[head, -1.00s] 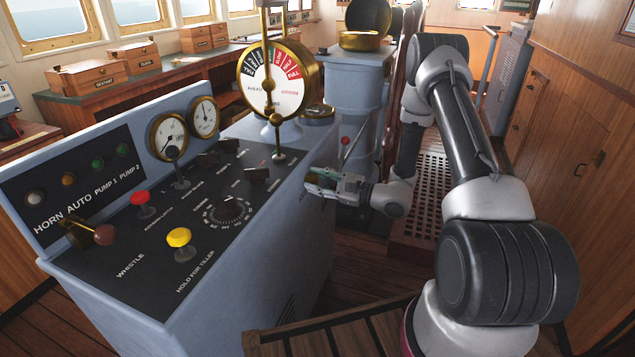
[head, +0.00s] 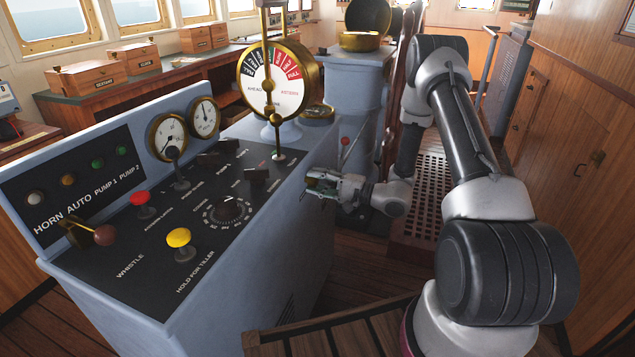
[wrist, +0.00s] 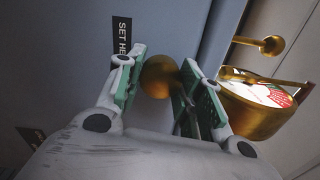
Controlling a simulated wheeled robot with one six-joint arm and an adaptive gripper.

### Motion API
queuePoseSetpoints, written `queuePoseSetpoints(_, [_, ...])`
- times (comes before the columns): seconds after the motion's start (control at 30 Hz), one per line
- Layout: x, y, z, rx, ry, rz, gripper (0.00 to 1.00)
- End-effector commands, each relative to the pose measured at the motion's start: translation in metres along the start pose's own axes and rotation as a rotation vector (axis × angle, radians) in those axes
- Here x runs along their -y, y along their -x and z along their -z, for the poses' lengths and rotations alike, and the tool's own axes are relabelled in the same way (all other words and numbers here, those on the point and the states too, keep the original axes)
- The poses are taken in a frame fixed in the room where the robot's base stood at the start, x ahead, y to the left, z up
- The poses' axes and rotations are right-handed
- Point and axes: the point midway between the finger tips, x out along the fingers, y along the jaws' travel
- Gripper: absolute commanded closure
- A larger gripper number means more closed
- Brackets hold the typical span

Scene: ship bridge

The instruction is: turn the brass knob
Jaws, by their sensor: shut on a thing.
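The brass knob (wrist: 159,76) is a round ball on the blue-grey side face of the console, beside a black label that partly reads "SET HE". In the wrist view my gripper (wrist: 158,84) has its green-padded fingers on either side of the knob, shut on it. In the head view my gripper (head: 322,184) is at the console's right side, below the telegraph dial. The knob itself is hard to make out there, mostly hidden by the fingers.
The console (head: 300,240) carries a black dial knob (head: 229,208), a yellow button (head: 179,238), a red button (head: 140,199) and several switches. The brass telegraph (head: 275,85) stands above my gripper. A blue pedestal (head: 345,90) stands behind. A wooden grating lies at the right.

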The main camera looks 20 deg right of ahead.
Motion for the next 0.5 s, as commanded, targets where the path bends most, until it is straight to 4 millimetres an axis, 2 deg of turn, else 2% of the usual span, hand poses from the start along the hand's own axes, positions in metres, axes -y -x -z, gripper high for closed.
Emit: queuePoseSetpoints(0.5, [-0.0008,0.0003,-0.0004,0.004,0.101,-0.002,0.88])
